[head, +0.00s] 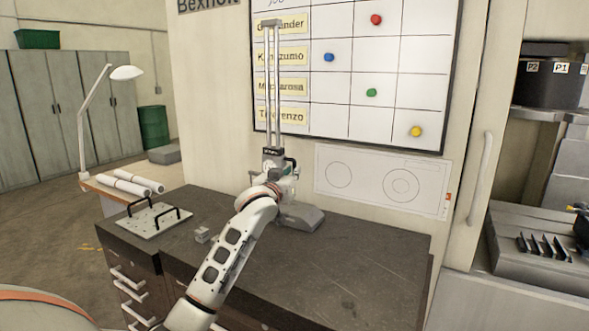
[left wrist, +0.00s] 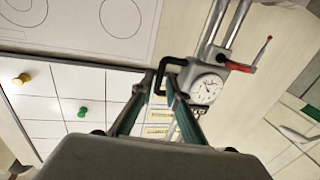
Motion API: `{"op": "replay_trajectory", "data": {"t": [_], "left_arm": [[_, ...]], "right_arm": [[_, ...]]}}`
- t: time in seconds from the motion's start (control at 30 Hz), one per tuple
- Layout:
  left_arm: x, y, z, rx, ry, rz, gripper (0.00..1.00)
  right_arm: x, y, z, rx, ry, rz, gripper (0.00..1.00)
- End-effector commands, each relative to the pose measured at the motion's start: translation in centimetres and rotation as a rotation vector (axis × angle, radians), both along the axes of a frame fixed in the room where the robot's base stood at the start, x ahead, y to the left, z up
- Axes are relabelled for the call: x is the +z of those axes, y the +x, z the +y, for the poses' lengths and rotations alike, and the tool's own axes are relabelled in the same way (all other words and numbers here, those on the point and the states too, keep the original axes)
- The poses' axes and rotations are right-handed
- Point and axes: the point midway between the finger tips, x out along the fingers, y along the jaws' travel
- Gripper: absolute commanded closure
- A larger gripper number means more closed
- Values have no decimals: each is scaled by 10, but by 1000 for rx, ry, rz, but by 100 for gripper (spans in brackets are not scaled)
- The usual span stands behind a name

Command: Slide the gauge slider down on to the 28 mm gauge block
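The height gauge stands at the back of the bench, with its grey foot (head: 303,215) on the top and two upright rails (head: 272,95). Its gauge slider (head: 275,160) sits low on the rails, with the foot below it. In the left wrist view the slider carries a round dial (left wrist: 206,89), a red-tipped arm and a black C-shaped handle (left wrist: 172,62). My left gripper (left wrist: 160,82) has the handle's bar between its narrowed fingertips and looks shut on it. A small grey block (head: 203,234), likely the gauge block, lies on the bench left of the foot. My right gripper is out of view.
A white plate with two black handles (head: 154,219) lies at the bench's left end, near white rolls (head: 130,183) and a lamp (head: 127,73). A whiteboard (head: 345,108) and a drawing (head: 381,181) are on the wall behind. The bench's right side (head: 350,270) is clear.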

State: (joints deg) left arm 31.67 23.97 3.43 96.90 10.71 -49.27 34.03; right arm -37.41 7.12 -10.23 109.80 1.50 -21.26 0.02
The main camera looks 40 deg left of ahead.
Motion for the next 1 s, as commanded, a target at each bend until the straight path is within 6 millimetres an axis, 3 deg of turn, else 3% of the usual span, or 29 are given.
{"op": "replay_trajectory", "data": {"t": [0.23,0.6,0.67,0.7,1.0], "left_arm": [[1,23,7,0,-1,-1,86],[0,27,8,-1,0,0,86],[0,27,8,-1,0,0,99],[0,27,8,-1,0,0,100],[-5,34,9,0,-4,-1,100]], "right_arm": [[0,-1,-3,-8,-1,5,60],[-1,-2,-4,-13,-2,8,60],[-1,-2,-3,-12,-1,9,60],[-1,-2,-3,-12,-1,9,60],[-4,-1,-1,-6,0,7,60]]}}
